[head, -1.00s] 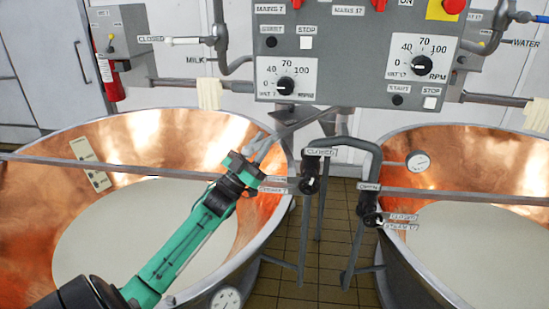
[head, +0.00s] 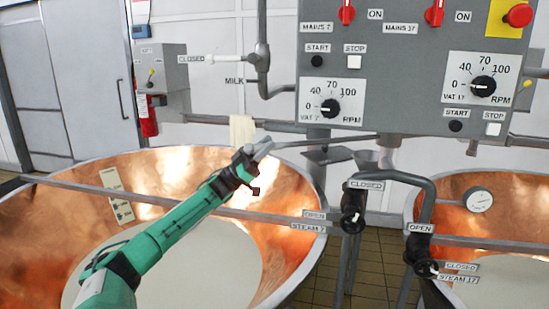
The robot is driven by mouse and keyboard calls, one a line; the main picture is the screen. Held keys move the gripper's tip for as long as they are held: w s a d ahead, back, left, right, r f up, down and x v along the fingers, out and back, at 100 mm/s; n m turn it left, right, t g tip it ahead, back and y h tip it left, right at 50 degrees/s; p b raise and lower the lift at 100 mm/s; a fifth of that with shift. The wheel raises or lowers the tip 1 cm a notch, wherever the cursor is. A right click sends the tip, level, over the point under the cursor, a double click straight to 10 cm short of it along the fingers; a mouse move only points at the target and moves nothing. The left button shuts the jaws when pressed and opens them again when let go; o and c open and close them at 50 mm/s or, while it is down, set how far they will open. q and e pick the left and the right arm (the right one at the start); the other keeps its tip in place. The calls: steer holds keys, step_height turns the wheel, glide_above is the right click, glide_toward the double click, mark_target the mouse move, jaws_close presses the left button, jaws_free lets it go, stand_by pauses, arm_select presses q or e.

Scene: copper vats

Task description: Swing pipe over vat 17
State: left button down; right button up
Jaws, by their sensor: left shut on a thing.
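The grey swing pipe (head: 325,142) runs from my left gripper rightward beneath the control panel. My left gripper (head: 262,148) is shut on the pipe's left end, above the back right rim of the left vat. Vat 17 (head: 520,193) is the copper vat at the right edge, beside the Steam 17 label; only part of it shows, with pale liquid inside. The pipe's held end is over the left vat side, well left of vat 17. My right gripper is not in view.
The left copper vat (head: 290,190) holds pale liquid, with a bar across it. The control panel (head: 400,70) hangs above. Steam valves (head: 352,210) and a bent pipe (head: 432,195) stand between the vats.

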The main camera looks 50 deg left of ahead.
arm_select(q)
steer(key=shift+w+a+f, duration=0.1)
steer(key=shift+a, duration=0.15)
steer(key=shift+r, duration=0.25)
steer(key=shift+a, duration=0.1)
